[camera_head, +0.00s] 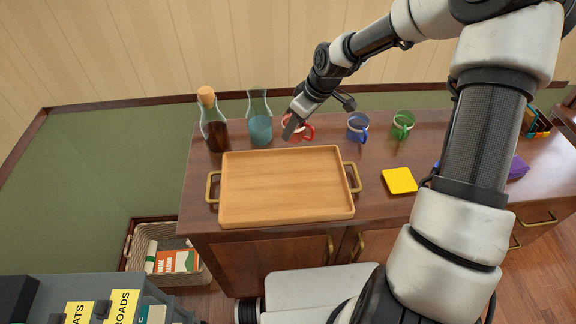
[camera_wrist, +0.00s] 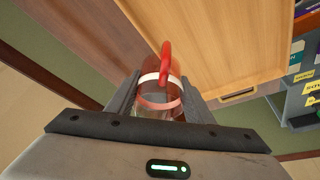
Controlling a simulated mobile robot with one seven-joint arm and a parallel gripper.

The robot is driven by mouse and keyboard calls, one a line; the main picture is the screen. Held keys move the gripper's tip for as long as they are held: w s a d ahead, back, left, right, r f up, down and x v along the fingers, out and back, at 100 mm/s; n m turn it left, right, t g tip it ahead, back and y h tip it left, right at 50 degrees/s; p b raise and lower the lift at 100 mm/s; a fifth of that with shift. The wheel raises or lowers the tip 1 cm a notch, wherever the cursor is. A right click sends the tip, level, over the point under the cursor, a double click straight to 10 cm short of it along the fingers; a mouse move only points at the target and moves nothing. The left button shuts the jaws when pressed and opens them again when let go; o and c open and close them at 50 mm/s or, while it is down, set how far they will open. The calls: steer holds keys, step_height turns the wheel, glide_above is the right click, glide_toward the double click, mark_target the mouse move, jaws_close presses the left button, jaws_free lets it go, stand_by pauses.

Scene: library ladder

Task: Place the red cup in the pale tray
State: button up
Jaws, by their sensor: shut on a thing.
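The red cup (camera_head: 305,132) stands at or just above the cabinet top behind the tray, partly hidden by my gripper (camera_head: 290,134). In the wrist view the red cup (camera_wrist: 164,88) has a white band and a red handle, and sits between the two fingers of my gripper (camera_wrist: 160,100). The gripper is shut on it. I cannot tell whether the cup touches the surface. The pale wooden tray (camera_head: 285,185) lies in front of the cup, with brass handles at both ends, and looks empty. The tray also shows in the wrist view (camera_wrist: 215,40).
A corked bottle (camera_head: 213,125) and a glass carafe with a teal cup (camera_head: 260,128) stand left of the gripper. A blue cup (camera_head: 357,127) and a green cup (camera_head: 402,124) stand to its right. A yellow block (camera_head: 399,181) lies right of the tray.

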steer(key=s+a+r+n+g+p, duration=0.1)
steer(key=s+a+n+p, duration=0.3)
steer(key=s, duration=0.5)
steer(key=b, duration=0.2)
glide_above(275, 183)
steer(key=d, duration=0.2)
steer(key=shift+y, duration=0.3)
steer(key=f, duration=0.5)
steer(key=shift+s+a, duration=0.25)
steer(key=shift+s, duration=0.15)
steer(key=shift+f+b, duration=0.35)
steer(key=shift+f, duration=2)
steer(key=shift+f, duration=0.1)
steer(key=o, duration=0.7)
steer(key=shift+f, duration=0.15)
steer(key=o, duration=0.4)
steer(key=shift+o, duration=0.2)
steer(key=p+v, duration=0.2)
steer(key=v, duration=1)
steer(key=shift+d+r, duration=0.15)
steer(key=shift+r, duration=0.1)
